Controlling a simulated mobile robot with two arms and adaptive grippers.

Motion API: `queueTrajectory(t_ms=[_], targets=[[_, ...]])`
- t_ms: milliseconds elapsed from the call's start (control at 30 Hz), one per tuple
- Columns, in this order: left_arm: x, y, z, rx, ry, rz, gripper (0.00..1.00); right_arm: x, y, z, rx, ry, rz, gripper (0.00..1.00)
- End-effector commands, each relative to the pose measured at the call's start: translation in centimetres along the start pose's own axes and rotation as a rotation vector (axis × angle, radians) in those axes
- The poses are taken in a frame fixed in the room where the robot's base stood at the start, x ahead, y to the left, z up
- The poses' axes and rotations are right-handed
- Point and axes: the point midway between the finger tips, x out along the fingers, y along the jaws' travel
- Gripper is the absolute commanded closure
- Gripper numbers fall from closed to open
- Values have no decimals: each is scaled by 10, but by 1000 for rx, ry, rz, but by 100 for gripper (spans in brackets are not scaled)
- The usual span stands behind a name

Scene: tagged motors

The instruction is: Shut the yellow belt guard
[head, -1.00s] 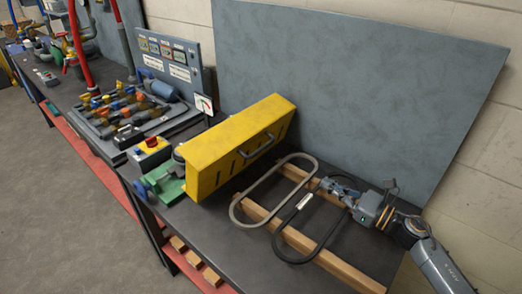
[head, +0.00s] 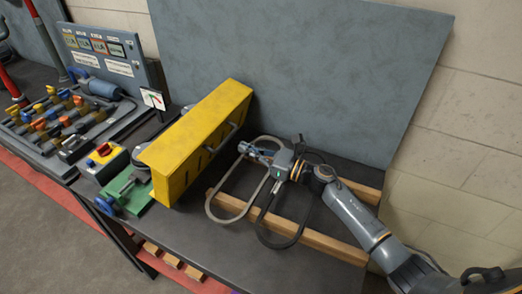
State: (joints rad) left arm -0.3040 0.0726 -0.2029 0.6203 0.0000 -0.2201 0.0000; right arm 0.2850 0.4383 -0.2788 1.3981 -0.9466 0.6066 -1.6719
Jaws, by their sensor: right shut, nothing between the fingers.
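The yellow belt guard (head: 197,137) is a long box-shaped cover, standing on the bench over the right side of a green-based machine (head: 124,193). Its slotted face with a grey handle (head: 222,138) looks to the right. My right gripper (head: 246,149) is shut and empty. In the picture its fingertips point left, a short way right of the handle, apart from it as far as I can tell. The guard's hinge and what lies behind it are hidden. My left gripper is out of view.
Two belt loops, one grey (head: 209,207) and one black (head: 271,246), lie over wooden strips (head: 325,246) below my right gripper. A red-button box (head: 103,160) and gauge (head: 153,99) stand left of the guard. A grey panel (head: 300,60) rises behind.

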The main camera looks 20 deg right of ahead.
Motion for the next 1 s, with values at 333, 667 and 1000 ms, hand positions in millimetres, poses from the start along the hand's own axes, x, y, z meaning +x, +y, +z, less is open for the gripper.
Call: queueTrajectory(t_ms=[333, 667, 1000], targets=[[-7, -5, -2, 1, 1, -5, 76, 27, 0, 0, 0, 0, -1, 100], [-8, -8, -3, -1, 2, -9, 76, 27, 0, 0, 0, 2, -1, 100], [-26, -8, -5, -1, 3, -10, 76, 33, -1, 11, -1, 51, -1, 100]])
